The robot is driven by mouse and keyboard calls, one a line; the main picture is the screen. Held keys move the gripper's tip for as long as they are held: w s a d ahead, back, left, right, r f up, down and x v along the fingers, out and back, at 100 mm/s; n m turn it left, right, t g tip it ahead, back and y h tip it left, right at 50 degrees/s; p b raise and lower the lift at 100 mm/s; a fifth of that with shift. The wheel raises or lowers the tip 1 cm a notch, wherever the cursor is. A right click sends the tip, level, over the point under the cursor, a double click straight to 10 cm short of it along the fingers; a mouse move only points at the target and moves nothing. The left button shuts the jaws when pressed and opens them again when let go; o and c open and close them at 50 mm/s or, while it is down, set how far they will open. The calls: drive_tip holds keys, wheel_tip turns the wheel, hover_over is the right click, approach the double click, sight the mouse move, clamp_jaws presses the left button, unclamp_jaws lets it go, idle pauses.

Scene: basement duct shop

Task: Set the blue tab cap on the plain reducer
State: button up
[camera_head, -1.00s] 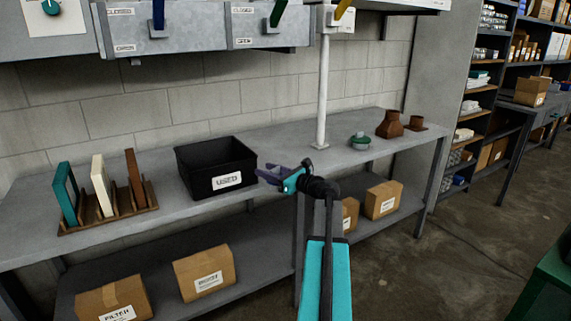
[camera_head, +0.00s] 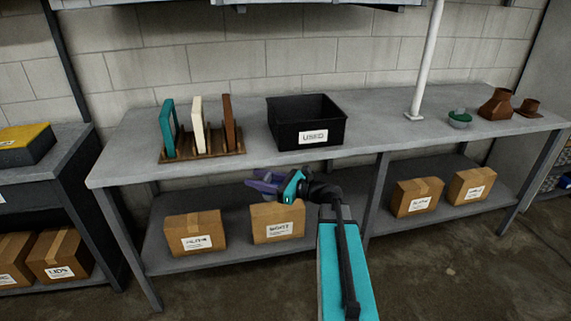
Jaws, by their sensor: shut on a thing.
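My gripper (camera_head: 266,182), with purple jaws and a teal wrist, is in front of the bench's front edge, below the black bin in the picture. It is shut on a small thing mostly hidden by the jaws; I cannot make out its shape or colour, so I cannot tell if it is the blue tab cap. Two brown fittings stand at the bench's right end: a larger tapering one (camera_head: 495,105) and a smaller one with a round collar (camera_head: 530,107). I cannot tell which is the plain reducer. A green-topped piece (camera_head: 460,118) sits left of them, far from my gripper.
The grey bench (camera_head: 385,125) carries a black bin (camera_head: 294,140) labelled USED and a wooden rack (camera_head: 203,154) with teal, cream and brown panels. A white post (camera_head: 426,60) rises from the bench. Bare benchtop lies between bin and post.

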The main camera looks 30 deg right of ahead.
drive_tip(key=s+a+f+n+g+y, duration=0.1)
drive_tip(key=s+a+f+y, duration=0.1)
drive_tip(key=a, duration=0.7)
drive_tip(key=s+a+f+n+g+y, duration=0.1)
drive_tip(key=s+a+n+g+y, duration=0.1)
drive_tip(key=a, duration=0.7)
drive_tip(key=shift+a+f+n+g, duration=0.25)
drive_tip(key=shift+f+n+g, duration=0.05)
drive_tip(key=shift+f, duration=0.1)
